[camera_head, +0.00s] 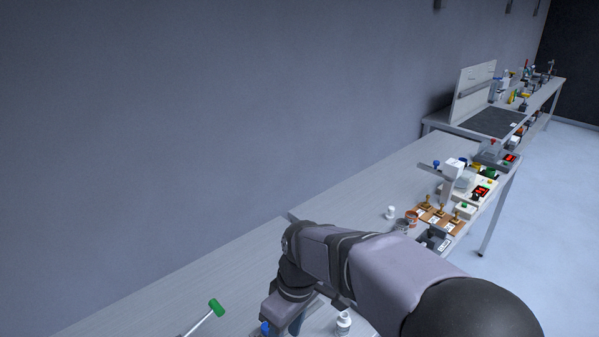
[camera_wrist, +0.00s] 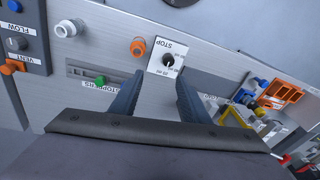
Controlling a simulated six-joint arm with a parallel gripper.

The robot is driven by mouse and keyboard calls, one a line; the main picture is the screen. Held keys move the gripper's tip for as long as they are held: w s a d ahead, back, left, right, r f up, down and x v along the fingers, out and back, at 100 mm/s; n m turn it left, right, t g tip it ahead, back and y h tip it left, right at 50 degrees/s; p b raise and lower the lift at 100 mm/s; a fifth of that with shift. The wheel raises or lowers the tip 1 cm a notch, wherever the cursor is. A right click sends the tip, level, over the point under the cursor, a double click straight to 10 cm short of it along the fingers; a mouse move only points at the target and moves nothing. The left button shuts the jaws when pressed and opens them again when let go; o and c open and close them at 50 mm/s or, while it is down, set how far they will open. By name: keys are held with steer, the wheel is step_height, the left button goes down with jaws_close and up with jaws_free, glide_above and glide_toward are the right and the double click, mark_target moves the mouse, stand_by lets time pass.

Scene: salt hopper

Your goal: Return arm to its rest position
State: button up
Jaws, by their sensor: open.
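My arm stretches across the lower middle of the head view, over the near bench (camera_head: 240,262). My gripper (camera_wrist: 161,82) shows in the wrist view with its two blue-grey fingers spread apart and nothing between them. Beyond the fingertips is a light grey surface (camera_wrist: 112,58) with a white STOP plate (camera_wrist: 168,59) that carries a black knob. A green piece (camera_wrist: 101,80) lies by the STOPPERS label, left of the fingers. The fingertips appear close to this surface; I cannot tell whether they touch it. In the head view the arm hides most of the gripper's surroundings.
An orange ring fitting (camera_wrist: 138,46) and a white fitting (camera_wrist: 69,28) are near the fingers. Orange and yellow parts (camera_wrist: 280,94) crowd the right. In the head view, a green-headed rod (camera_head: 216,307) and white bottle (camera_head: 343,322) flank the arm. The wall-side bench is mostly clear.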

steer(key=s+d+f+m, duration=0.3)
steer(key=s+d+m, duration=0.2)
steer(key=d, duration=0.4)
steer(key=s+d+f+m+h, duration=0.1)
steer(key=s+d+f+m, duration=0.2)
steer(key=d, duration=0.7)
steer(key=s+m, duration=0.2)
steer(key=m, duration=0.1)
steer(key=shift+s+d+h, duration=0.2)
steer(key=shift+s+h, duration=0.1)
steer(key=shift+s, duration=0.1)
